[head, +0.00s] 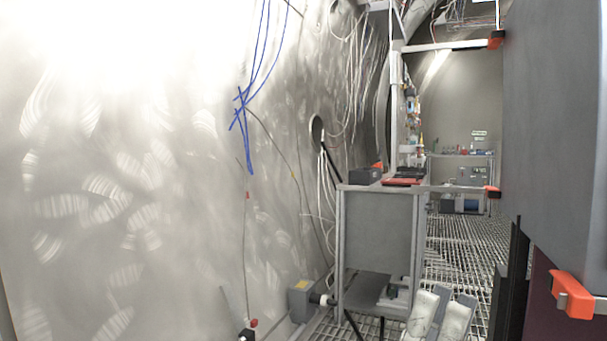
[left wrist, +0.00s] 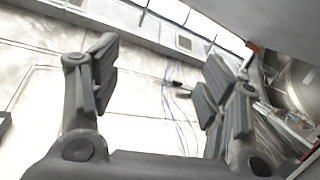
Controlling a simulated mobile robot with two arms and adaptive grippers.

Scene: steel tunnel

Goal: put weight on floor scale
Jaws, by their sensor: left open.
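My left gripper (left wrist: 160,68) is open in the left wrist view, with its two dark grey ribbed fingers spread wide. Nothing is between the fingers; behind them are a pale wall and thin cables. I cannot make out a weight or a floor scale in either view. In the head view, two pale shapes with grey parts (head: 438,315) rise from the bottom edge; I cannot tell for sure whether they are my left gripper. My right gripper is not in view.
A grey cabinet (head: 378,235) with a dark box (head: 365,175) on top stands beside the curved wall. A small grey wall box (head: 302,298) is low to its left. Grating floor (head: 455,245) runs clear to a far bench (head: 462,155). A large grey cabinet (head: 555,130) fills the right.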

